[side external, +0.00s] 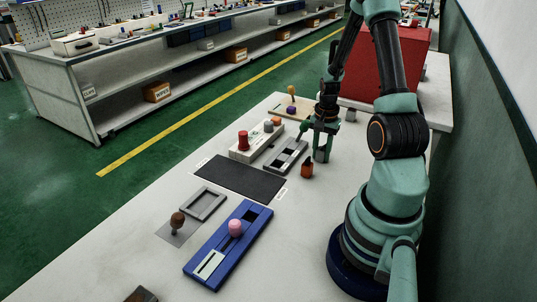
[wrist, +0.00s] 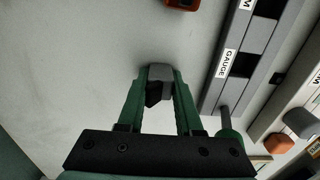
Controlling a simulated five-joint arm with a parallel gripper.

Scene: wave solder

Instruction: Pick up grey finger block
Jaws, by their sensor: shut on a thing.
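My gripper (wrist: 159,92) is shut on the grey finger block (wrist: 159,72), which sits between the tips of the two green fingers in the wrist view. A dark, angular part shows just below its grey face. In the side external view my gripper (side external: 321,158) points down over the white bench, right of the grey gauge fixture. The block is too small to make out there, and I cannot tell whether it touches the bench.
The gauge fixture (wrist: 241,55) lies right of the block in the wrist view. An orange-brown part (side external: 307,170) stands near my gripper. A fixture with a red knob (side external: 243,139), a dark mat (side external: 240,178) and a blue fixture (side external: 243,216) also lie on the bench.

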